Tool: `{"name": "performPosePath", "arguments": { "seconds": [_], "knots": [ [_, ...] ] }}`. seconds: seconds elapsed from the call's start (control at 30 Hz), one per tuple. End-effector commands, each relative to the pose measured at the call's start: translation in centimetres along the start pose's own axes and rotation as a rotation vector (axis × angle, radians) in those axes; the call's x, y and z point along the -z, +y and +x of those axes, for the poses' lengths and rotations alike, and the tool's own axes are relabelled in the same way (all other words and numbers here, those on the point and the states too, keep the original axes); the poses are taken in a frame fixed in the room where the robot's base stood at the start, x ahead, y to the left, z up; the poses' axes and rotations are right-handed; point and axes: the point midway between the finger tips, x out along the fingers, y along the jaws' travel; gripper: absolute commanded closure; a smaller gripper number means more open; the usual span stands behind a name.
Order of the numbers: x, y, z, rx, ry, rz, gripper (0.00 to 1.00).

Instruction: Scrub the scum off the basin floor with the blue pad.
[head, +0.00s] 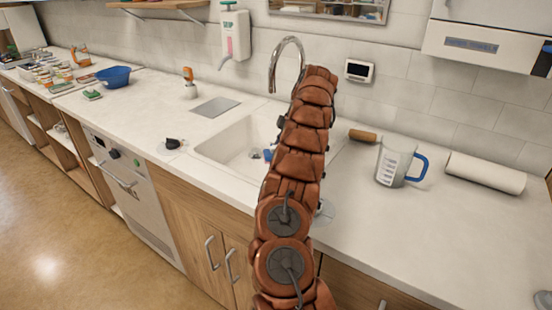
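The white basin (228,145) is sunk into the counter in the middle of the head view. My arm rises across its right part and hides much of the floor and right side. A small blue patch (268,155) shows low in the basin at the left edge of my arm. It may be the blue pad, but most of it is covered. My gripper is hidden behind my arm, so its hold and any contact with the floor cannot be seen. Scum on the visible floor cannot be made out.
A curved tap (287,62) stands behind the basin. A dark plug-like thing (173,143) lies left of the basin. A blue bowl (114,77) stands farther left.

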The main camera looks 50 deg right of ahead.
Motion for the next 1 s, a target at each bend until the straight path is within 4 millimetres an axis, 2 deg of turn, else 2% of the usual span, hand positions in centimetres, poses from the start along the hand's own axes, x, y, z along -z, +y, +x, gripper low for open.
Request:
{"name": "performPosePath", "arguments": {
  "seconds": [0.03,0.23,1.0],
  "knots": [
    [0.5,0.0,-0.7,0.001,0.0,-0.003,0.73],
    [1.4,0.1,-1.6,0.003,0.0,-0.01,0.73],
    [1.6,0.0,-1.7,0.005,0.0,-0.011,0.73]
  ]
}}
